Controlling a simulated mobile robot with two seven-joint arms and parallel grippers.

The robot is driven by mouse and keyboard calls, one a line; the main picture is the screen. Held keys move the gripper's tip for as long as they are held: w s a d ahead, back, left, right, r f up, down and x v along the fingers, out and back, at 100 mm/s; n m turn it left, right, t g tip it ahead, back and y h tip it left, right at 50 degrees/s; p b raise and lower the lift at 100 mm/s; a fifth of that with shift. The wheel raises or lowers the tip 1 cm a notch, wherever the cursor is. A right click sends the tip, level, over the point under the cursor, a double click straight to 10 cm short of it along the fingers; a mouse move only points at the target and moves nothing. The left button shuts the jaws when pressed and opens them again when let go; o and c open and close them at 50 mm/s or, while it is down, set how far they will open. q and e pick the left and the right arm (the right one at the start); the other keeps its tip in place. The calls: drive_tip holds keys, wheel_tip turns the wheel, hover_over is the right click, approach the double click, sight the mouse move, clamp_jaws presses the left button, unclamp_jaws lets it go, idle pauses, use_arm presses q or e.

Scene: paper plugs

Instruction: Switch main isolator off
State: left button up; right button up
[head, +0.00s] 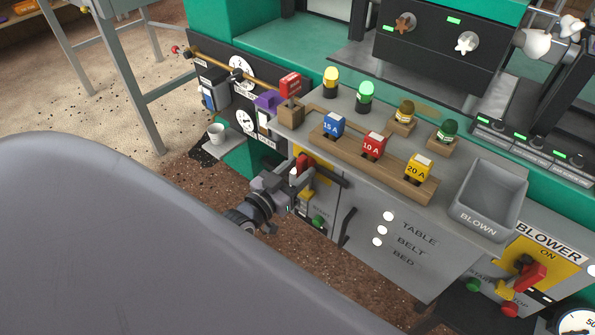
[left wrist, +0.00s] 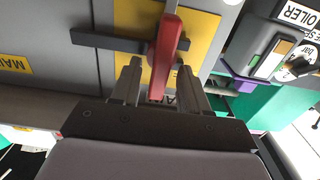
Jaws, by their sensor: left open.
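The main isolator is on the front of the grey cabinet, low at its left end. Its red handle (head: 303,163) stands out from a yellow plate (head: 322,169). In the left wrist view the red handle (left wrist: 166,50) crosses a dark bar (left wrist: 105,42) in front of the yellow plate (left wrist: 205,30). My left gripper (head: 296,180) is at the handle. In the left wrist view its open fingers (left wrist: 159,76) stand either side of the handle, with gaps visible. Part of the plate and its lettering are hidden behind the fingers. My right gripper is not in view.
A green button (head: 318,221) is just below the gripper. Coloured fuse blocks, one of them blue (head: 333,125), stand on a wooden rack above. A grey BLOWN tray (head: 487,196) and the blower's red handle (head: 530,275) are at the right.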

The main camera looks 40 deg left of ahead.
use_arm(q)
drive_tip(key=shift+w, duration=0.1)
clamp_jaws()
idle(0.3)
drive_tip(key=n, duration=0.3)
drive_tip(key=shift+a+p, duration=0.15)
drive_tip(key=shift+p, duration=0.2)
drive_tip(key=n, duration=0.5)
drive_tip(key=f+n+b, duration=0.1)
drive_tip(key=n, duration=0.4)
drive_tip(key=a+n+b, duration=0.1)
drive_tip(key=n, duration=0.3)
drive_tip(key=shift+f+n, duration=0.25)
drive_tip(key=shift+n, duration=0.15)
